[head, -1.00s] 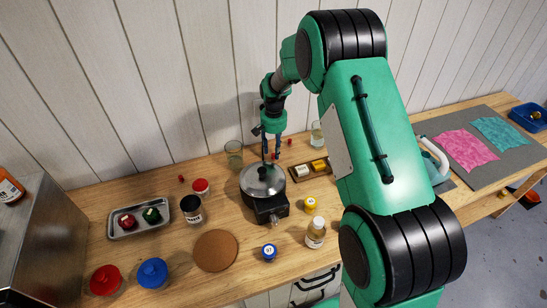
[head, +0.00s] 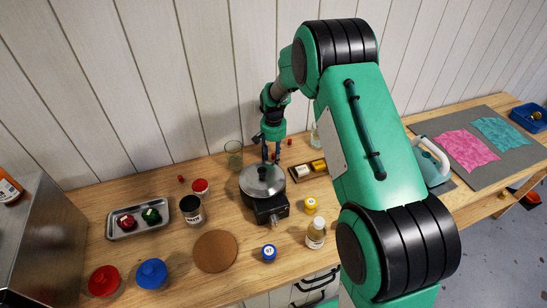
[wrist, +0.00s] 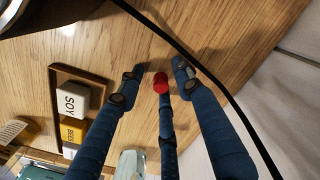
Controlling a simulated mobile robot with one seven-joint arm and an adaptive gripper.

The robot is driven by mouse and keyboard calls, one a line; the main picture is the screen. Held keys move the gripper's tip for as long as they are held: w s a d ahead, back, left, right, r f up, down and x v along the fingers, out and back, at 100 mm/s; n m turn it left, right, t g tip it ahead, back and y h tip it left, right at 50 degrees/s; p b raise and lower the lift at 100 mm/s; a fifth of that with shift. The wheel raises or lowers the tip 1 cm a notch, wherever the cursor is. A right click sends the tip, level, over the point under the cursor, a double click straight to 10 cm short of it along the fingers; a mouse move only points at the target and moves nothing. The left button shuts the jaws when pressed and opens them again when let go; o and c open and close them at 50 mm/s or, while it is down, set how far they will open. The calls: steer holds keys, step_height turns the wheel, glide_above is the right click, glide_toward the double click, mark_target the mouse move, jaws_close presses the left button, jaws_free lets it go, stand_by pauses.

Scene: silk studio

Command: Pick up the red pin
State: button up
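A small red pin (wrist: 161,83) shows in the wrist view against the wooden bench top, between the spread fingertips of my gripper (wrist: 158,82). The tip of the middle finger overlaps its near side in the picture; I cannot tell whether they touch. In the head view, a small red piece (head: 290,142), probably the same pin, lies near the wall behind the wax tray. My gripper (head: 271,157) points down there, just behind the metal pot. Its blue fingers are apart and grip nothing. Another small red piece (head: 181,179) lies farther left.
The pot on its burner (head: 262,182) stands close in front of my gripper. The wooden tray (head: 295,177) with wax blocks is to the right. A glass (head: 233,153) stands to the left. A black cable (wrist: 185,52) crosses the wrist view. The wall is close behind.

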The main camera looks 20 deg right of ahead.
steer(key=c, duration=0.6)
steer(key=shift+r+p, duration=0.6)
steer(key=shift+r, duration=4.45)
